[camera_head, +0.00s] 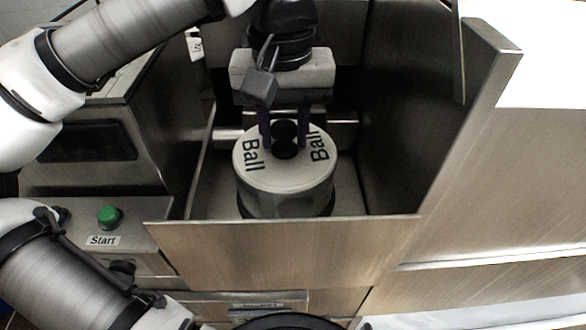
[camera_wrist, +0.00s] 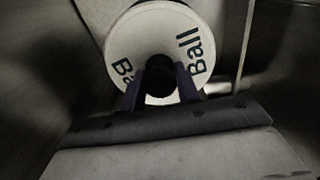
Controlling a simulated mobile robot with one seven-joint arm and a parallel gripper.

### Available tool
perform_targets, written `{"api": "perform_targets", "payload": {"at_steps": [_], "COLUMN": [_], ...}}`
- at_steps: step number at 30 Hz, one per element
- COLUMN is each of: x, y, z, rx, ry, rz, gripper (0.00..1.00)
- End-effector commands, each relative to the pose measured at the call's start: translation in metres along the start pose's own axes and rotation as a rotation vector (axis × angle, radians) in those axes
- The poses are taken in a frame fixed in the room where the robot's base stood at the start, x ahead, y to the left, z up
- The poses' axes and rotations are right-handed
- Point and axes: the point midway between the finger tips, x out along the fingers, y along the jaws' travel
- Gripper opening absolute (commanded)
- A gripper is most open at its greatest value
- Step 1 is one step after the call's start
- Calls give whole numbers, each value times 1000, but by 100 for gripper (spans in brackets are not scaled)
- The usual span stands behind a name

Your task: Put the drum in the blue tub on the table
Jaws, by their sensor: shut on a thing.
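The drum (camera_head: 286,184) is a pale grey cylinder with "Ball" printed twice on its top and a black knob in the middle. It stands upright inside a metal compartment. In the wrist view the drum (camera_wrist: 150,32) fills the upper middle. My gripper (camera_head: 284,142) comes from above and behind, its dark fingers shut on the knob from both sides. In the wrist view my gripper (camera_wrist: 160,88) also has a finger on each side of the knob. I cannot tell whether the drum touches the compartment floor. I see no blue tub or table clearly.
A metal front panel (camera_head: 285,253) and tall side walls (camera_head: 410,100) closely surround the drum. A green button (camera_head: 109,216) over a "Start" label (camera_head: 102,240) is at the left. A white surface (camera_head: 535,50) is at the upper right. Free room is above the compartment.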

Motion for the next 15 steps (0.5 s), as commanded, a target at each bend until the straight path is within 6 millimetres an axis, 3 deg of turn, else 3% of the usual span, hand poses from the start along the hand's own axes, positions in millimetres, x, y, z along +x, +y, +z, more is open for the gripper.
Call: {"api": "perform_targets", "payload": {"at_steps": [15], "x": [-15], "y": [0], "z": [0], "rx": [1], "ry": [1], "rz": [1], "gripper": [3]}}
